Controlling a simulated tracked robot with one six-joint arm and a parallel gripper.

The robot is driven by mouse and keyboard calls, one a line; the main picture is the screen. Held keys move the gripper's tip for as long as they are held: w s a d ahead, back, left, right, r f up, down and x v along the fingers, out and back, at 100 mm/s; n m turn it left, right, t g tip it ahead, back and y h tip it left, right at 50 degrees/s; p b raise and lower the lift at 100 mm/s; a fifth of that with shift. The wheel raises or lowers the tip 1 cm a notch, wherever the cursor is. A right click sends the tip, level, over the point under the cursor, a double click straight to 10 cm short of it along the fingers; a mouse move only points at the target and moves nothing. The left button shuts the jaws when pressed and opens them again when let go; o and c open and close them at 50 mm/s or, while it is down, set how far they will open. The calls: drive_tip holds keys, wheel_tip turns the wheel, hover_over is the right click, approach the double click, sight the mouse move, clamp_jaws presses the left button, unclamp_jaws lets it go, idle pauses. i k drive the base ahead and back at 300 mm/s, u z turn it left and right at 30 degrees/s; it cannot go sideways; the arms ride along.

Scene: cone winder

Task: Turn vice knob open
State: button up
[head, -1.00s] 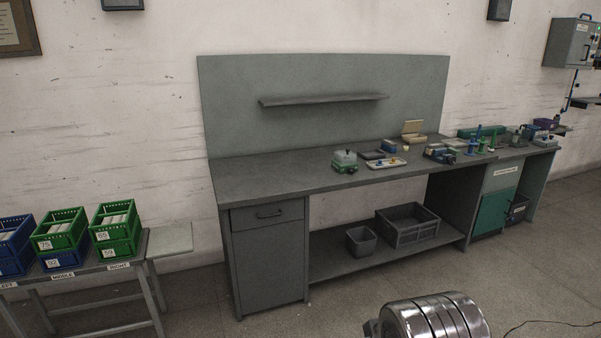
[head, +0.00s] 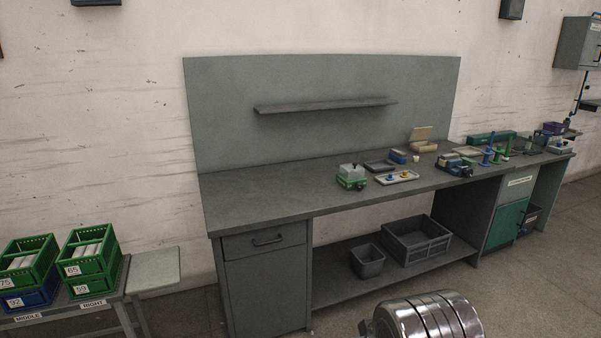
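Several small devices stand on the right half of the grey workbench (head: 260,202). Among them is a dark blue device (head: 455,167) near the front edge, which may be the vice. It is too small to make out a knob or its jaws. A green-based device with a grey top (head: 351,176) stands further left. My gripper is not in view. A shiny metal cylinder at the bottom, right of centre, looks like part of my arm.
A tray with small parts (head: 397,177) lies between the devices. A grey bin (head: 367,262) and a grey crate (head: 416,240) sit on the lower shelf. Green crates (head: 92,262) stand on a side table at left. The bench's left half and the floor at right are clear.

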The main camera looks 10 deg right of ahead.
sight(468, 172)
drive_tip(key=i, duration=1.3)
drive_tip(key=z, duration=1.8)
drive_tip(key=i, duration=1.55)
